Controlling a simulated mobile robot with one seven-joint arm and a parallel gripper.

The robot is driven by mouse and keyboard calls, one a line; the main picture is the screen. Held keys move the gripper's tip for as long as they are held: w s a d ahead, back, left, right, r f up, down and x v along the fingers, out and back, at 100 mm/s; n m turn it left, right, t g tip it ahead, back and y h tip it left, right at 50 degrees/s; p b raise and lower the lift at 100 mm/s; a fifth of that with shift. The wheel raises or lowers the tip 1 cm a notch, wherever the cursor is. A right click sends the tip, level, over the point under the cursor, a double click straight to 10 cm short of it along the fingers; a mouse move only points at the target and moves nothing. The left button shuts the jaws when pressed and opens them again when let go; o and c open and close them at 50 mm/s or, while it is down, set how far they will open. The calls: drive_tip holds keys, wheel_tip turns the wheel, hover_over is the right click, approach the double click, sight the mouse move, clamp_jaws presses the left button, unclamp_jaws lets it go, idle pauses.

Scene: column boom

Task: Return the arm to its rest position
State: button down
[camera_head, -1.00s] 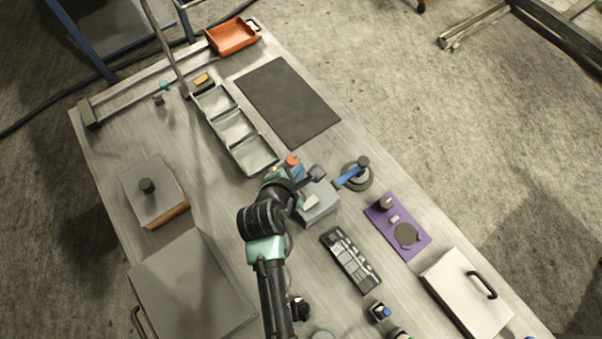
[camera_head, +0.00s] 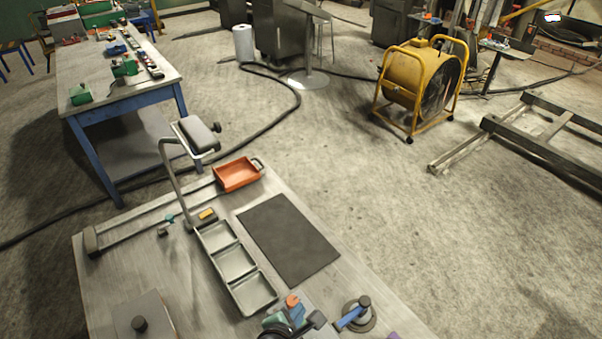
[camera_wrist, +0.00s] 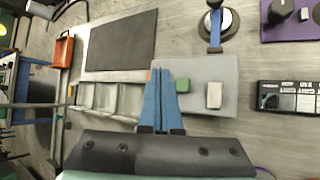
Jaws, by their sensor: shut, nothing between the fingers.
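My gripper (camera_wrist: 158,100) shows in the wrist view with its two blue fingers together and nothing between them. It is in front of a grey block-like box (camera_wrist: 208,72) that carries a green piece (camera_wrist: 183,85) and a pale piece (camera_wrist: 214,95). I cannot tell whether the fingers touch the box. In the head view only the end part of my arm (camera_head: 290,326) shows at the bottom edge, and the fingers are not clear there.
A three-compartment tray (camera_head: 234,266), a dark mat (camera_head: 288,240) and an orange tray (camera_head: 238,174) lie on the bench. A round stand with a blue lever (camera_head: 357,315) is right of my arm. A yellow fan (camera_head: 420,85) stands on the floor beyond.

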drive_tip(key=w+r+m+t+y+b, duration=0.1)
drive_tip(key=w+r+m+t, duration=0.25)
drive_tip(key=r, duration=0.75)
drive_tip(key=w+r+m+t+b, duration=0.1)
drive_tip(key=w+r+m+t, duration=0.3)
drive_tip(key=r, duration=0.7)
drive_tip(key=w+r+m+t+y+b, duration=0.1)
drive_tip(key=w+r+m, duration=0.3)
drive_tip(key=r, duration=0.7)
drive_tip(key=s+r+m+t+b, duration=0.1)
drive_tip(key=s+r+m+t, duration=0.2)
drive_tip(key=s+r, duration=0.3)
drive_tip(key=s+r+m+t+b, duration=0.1)
drive_tip(key=s+r+m+t, duration=0.2)
drive_tip(key=r, duration=1)
drive_tip(key=s+r+m+t+b, duration=0.1)
drive_tip(key=s+r+m+t, duration=0.3)
drive_tip(key=s+r+m, duration=0.2)
wheel_tip(320, 180, up, 4)
drive_tip(key=s, duration=0.2)
drive_tip(key=shift+s+d+y, duration=0.4)
drive_tip(key=shift+d, duration=0.1)
